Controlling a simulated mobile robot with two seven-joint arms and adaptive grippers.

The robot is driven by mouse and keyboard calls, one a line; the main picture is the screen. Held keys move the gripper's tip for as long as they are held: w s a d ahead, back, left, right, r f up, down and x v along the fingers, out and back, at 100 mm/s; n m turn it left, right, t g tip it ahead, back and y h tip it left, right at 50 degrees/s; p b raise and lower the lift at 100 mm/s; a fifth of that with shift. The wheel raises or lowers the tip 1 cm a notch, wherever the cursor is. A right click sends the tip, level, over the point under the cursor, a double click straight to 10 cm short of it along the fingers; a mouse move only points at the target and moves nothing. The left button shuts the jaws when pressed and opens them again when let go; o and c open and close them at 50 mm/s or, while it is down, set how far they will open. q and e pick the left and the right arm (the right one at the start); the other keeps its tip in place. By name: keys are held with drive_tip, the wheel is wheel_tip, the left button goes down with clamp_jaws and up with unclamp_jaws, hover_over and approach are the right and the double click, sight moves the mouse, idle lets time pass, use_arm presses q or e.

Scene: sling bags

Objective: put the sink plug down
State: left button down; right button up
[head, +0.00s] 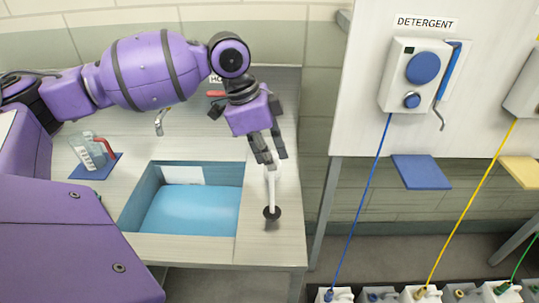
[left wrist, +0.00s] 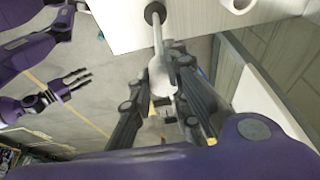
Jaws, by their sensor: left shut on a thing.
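The sink plug (head: 271,190) has a pale long handle with a dark round end (head: 272,212). My left gripper (head: 268,158) is shut on the upper, thicker part of its handle, over the counter strip right of the basin. In the left wrist view the pale handle (left wrist: 157,45) runs from between the fingers (left wrist: 160,95) to the dark end (left wrist: 154,14). I cannot tell whether the dark end touches the counter. A second purple arm in the left wrist view ends in my right gripper (left wrist: 76,88), with its fingers apart and empty.
The sink basin (head: 150,206) holds blue water. A glass jug with a red handle (head: 92,150) stands on a blue mat (head: 80,172) at left. The counter's right edge (head: 299,200) is close to the plug. A detergent dispenser (head: 398,85) hangs at right above several containers.

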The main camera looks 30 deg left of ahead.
use_arm(q)
drive_tip(key=shift+f, duration=0.1)
drive_tip(key=c, duration=1.7)
unclamp_jaws()
drive_tip(key=shift+o, duration=0.2)
drive_tip(key=v, duration=1.2)
